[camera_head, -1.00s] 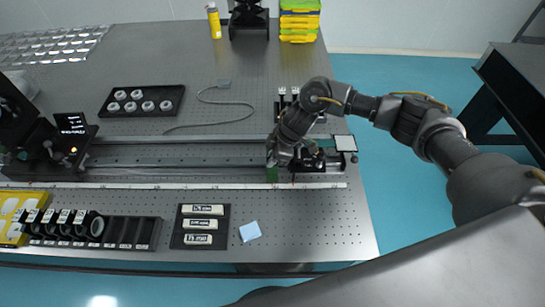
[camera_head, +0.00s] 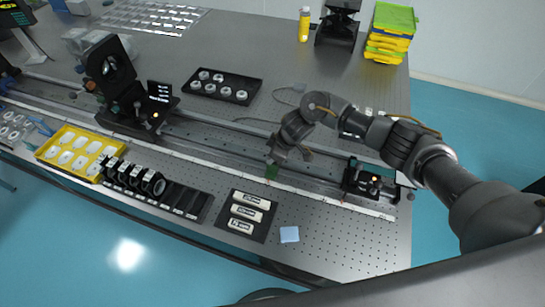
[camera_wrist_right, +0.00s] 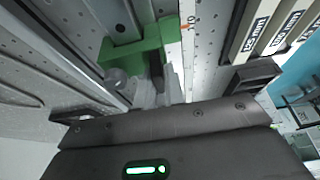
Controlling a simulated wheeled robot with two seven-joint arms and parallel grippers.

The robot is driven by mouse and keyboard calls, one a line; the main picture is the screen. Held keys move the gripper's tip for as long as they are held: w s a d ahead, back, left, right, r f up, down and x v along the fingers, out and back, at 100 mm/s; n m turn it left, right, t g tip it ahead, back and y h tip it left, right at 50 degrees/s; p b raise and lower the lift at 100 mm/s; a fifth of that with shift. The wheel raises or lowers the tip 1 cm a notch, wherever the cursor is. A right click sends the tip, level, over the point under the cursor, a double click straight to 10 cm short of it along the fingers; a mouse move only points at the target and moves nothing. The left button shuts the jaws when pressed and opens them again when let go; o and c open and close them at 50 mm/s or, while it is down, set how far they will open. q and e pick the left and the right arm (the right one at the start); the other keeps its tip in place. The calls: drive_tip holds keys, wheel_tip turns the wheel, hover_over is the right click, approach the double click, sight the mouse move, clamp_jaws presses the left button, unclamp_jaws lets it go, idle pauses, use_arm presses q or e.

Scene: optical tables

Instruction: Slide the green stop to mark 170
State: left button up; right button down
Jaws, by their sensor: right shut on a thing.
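The green stop (camera_head: 272,172) sits on the front side of the long rail (camera_head: 225,148), beside the white scale strip (camera_head: 325,197). My right gripper (camera_head: 276,158) is at the stop, shut on it, and hides part of it. In the right wrist view the green stop (camera_wrist_right: 146,44) shows as a bracket with a round knob, its end beside the scale (camera_wrist_right: 204,45). A partly visible number ending in "10" is near the stop there; the full reading is unclear. My left gripper is not in view.
A black carriage (camera_head: 372,180) sits at the rail's right end, and a dark mounted device (camera_head: 125,95) stands further left on it. In front lie a black lens rack (camera_head: 155,187), a plate with labelled bars (camera_head: 247,214) and a blue note (camera_head: 289,234).

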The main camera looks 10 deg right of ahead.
drive_tip(key=c, duration=1.5)
unclamp_jaws()
drive_tip(key=b+v, duration=0.1)
drive_tip(key=v, duration=1)
drive_tip(key=shift+f, duration=0.1)
